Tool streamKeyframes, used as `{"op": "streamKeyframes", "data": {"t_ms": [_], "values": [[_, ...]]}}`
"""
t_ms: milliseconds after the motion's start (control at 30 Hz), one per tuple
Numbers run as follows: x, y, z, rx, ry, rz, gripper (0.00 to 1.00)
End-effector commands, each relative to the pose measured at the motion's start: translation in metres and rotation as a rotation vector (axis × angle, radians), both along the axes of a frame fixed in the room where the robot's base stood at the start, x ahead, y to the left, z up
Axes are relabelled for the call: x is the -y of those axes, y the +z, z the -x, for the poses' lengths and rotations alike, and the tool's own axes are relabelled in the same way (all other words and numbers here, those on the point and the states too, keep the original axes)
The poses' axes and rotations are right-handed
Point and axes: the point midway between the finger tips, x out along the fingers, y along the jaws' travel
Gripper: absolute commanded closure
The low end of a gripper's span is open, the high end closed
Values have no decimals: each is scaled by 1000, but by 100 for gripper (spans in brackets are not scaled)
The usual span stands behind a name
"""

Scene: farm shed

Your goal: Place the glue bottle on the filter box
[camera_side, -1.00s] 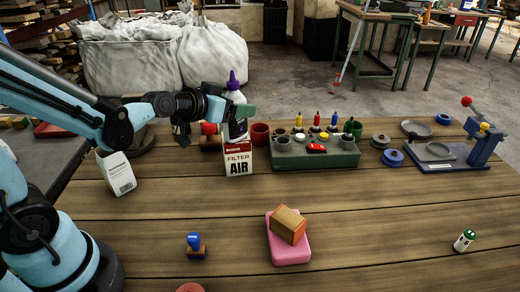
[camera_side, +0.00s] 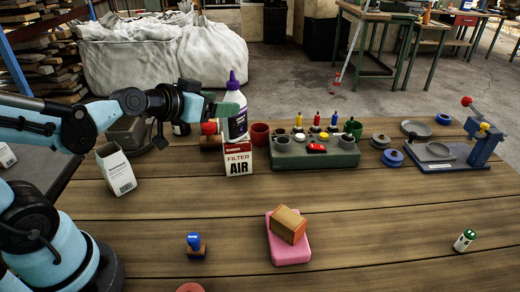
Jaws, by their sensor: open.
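The glue bottle (camera_side: 237,122), white with a purple cap and a dark label, stands upright on top of the filter box (camera_side: 238,160). The filter box is white and red, reads "FILTER AIR", and stands on the wooden table. My gripper (camera_side: 222,109) is open at the bottle's left side, level with its upper body. A green finger shows beside the bottle and partly behind it. I cannot tell whether it touches the bottle.
A white carton (camera_side: 115,170) stands tilted at left. Just right of the filter box are a red cup (camera_side: 260,134) and a green tray (camera_side: 312,154) with small bottles. A pink block (camera_side: 289,247) bears a wooden block (camera_side: 289,225). The table's front middle is mostly clear.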

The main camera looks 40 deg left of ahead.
Motion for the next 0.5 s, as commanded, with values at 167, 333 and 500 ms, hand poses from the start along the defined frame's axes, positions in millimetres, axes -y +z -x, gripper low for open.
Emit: {"op": "streamKeyframes", "data": {"t_ms": [167, 333, 500], "values": [[0, 5, 13, 0, 1, 2, 27], [0, 9, 24, 0, 0, 0, 27], [0, 14, 35, 0, 1, 1, 27]]}}
